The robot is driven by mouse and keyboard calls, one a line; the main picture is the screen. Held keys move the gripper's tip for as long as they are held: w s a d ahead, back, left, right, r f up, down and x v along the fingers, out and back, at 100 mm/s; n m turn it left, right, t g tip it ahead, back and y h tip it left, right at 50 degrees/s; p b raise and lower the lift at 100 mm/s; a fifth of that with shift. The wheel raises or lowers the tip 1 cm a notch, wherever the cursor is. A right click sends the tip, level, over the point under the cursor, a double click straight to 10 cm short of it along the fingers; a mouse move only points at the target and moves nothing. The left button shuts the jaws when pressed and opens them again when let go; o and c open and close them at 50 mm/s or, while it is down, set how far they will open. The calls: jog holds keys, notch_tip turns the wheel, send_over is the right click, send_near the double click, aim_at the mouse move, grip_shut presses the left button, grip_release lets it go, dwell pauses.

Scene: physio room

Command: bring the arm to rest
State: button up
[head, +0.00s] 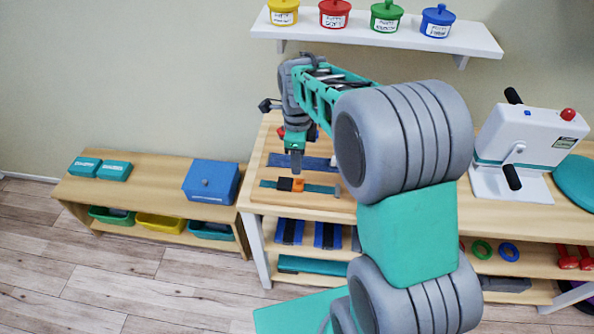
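My arm, in teal and grey, reaches up from the bottom right of the head view and bends over toward the wooden table. My gripper (297,165) points down above the left part of the table. It is seen from the side and is small, so I cannot tell whether its fingers are open or shut. Just below the fingertips lies a teal strip (322,188) with an orange and dark block (298,185) on it. A gap between fingertips and block is hard to judge. My arm hides the middle of the table.
A wall shelf (400,34) holds yellow, red, green and blue lidded pots above my arm. A white hand-crank device (525,150) stands on the right of the table. A low bench (140,190) at left carries a blue box (211,181) and teal boxes. The floor at left is clear.

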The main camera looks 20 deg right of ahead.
jog(key=shift+r, duration=0.3)
